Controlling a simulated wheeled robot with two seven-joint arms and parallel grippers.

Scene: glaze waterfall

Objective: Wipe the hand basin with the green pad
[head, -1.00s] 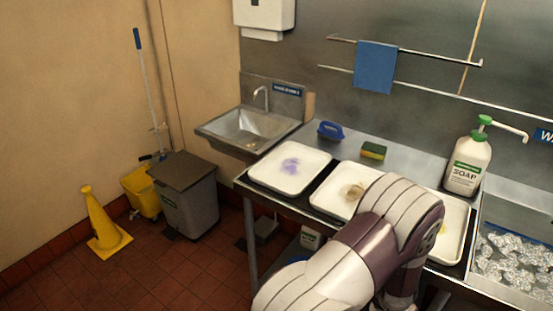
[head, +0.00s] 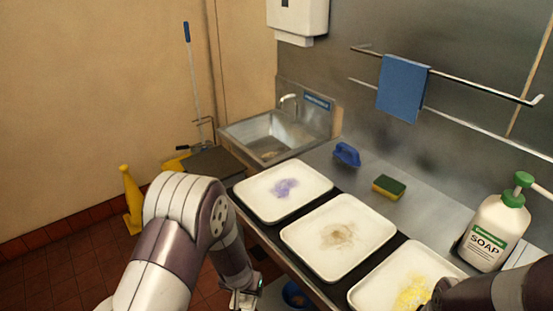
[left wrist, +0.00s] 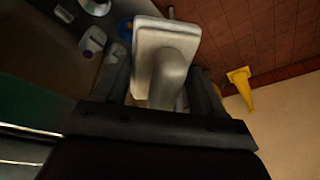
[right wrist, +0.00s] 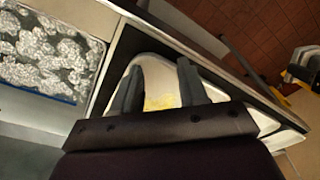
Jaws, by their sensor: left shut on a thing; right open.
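The steel hand basin (head: 272,128) is on the back wall, beyond the left end of the counter. My left gripper (head: 245,296) is low in front of the counter's front edge, well short of the basin. It is shut on a pale, block-like holder (left wrist: 165,48) with a rounded grip, seen in the left wrist view. A small green edge shows beside the gripper in the head view; the pad's face is hidden. My right gripper (right wrist: 160,85) is open and empty above the tray with the yellow stain (head: 412,292).
Trays with a purple (head: 284,187) and a brown stain (head: 337,235) line the counter. Behind them are a blue brush (head: 347,154), a green-yellow sponge (head: 388,187) and a soap bottle (head: 494,232). A lidded bin (head: 215,162) and yellow cone (head: 131,200) stand left.

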